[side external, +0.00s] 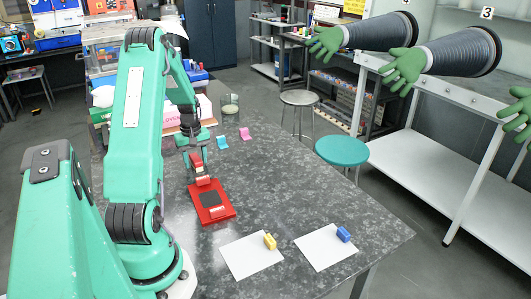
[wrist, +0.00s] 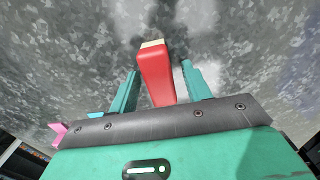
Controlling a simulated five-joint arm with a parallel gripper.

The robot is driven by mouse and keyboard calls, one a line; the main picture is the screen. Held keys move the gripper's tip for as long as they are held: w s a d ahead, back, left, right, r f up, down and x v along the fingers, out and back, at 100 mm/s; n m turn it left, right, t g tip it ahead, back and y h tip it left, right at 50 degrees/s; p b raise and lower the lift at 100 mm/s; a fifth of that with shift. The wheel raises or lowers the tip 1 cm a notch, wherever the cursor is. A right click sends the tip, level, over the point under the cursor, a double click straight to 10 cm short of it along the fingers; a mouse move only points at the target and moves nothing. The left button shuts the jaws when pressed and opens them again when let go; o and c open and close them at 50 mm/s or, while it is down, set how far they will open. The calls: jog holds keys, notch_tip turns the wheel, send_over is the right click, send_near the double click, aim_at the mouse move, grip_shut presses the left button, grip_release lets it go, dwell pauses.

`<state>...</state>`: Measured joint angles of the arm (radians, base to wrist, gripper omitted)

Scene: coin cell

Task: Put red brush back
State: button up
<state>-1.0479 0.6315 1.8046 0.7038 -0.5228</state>
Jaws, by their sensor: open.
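The red brush (wrist: 156,78) is a long red block with a cream end. In the wrist view it lies between the two teal fingers of my gripper (wrist: 158,70), with a gap visible on each side. I cannot tell whether the brush touches the tray. The fingertips are partly hidden in the side view.
A blue piece (side external: 222,142) and a pink piece (side external: 245,133) stand behind the gripper. A yellow block (side external: 270,241) and a blue block (side external: 343,234) sit on white sheets at the front. The grey speckled table (side external: 290,185) is clear between them.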

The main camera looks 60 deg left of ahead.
aim_at(197, 157)
jog(key=shift+r, duration=0.1)
notch_tip(197, 157, up, 12)
dwell(0.7)
dwell(0.4)
jog(key=w+d+r+m+t, duration=0.1)
jog(key=w+d+r+m, duration=0.2)
jog(key=d, duration=0.4)
jog(key=w+d+r+m+y, duration=0.1)
jog(key=w+d+r+m, duration=0.1)
jog(key=d+r, duration=0.35)
jog(key=w+d+r+m+t, duration=0.1)
jog(key=w+d+r+m, duration=0.15)
jog(key=d, duration=0.65)
jog(key=s+d+m+t, duration=0.1)
jog(key=s+d+m, duration=0.1)
jog(key=d, duration=0.4)
jog(key=s+d+m+t, duration=0.1)
jog(key=s+d+m, duration=0.2)
jog(key=d+m, duration=0.2)
jog(key=s+d+r+m+t+h, duration=0.1)
jog(key=s+d+m, duration=0.2)
jog(key=d, duration=0.5)
jog(key=shift+s+t, duration=0.2)
jog(key=shift+t, duration=0.1)
